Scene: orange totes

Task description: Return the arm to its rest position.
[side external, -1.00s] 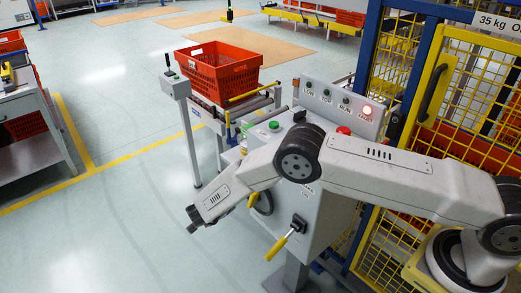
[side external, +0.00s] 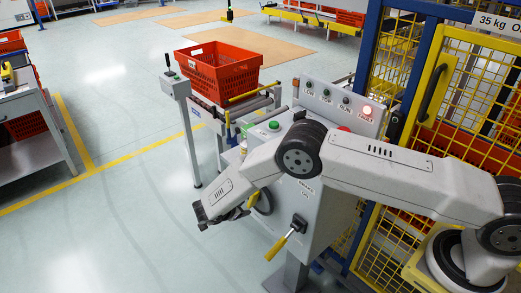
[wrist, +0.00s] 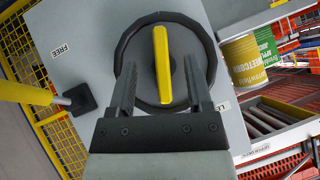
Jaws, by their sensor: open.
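My gripper (wrist: 160,75) is open in the wrist view, its dark fingers apart with nothing between them in contact that I can make out. A round dark dial with a yellow handle (wrist: 162,65) shows beyond and between the fingers; the gap in depth is hard to judge. In the side external view my gripper (side external: 238,213) is low at the left of the grey control box (side external: 320,215), near the dial, and partly hidden by my wrist. My arm reaches from the right across the front of the box.
A yellow-handled lever (side external: 280,245) juts from the box; its handle also shows in the wrist view (wrist: 25,92). An orange tote (side external: 217,72) sits on the roller conveyor. Yellow mesh fencing (side external: 485,75) stands right.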

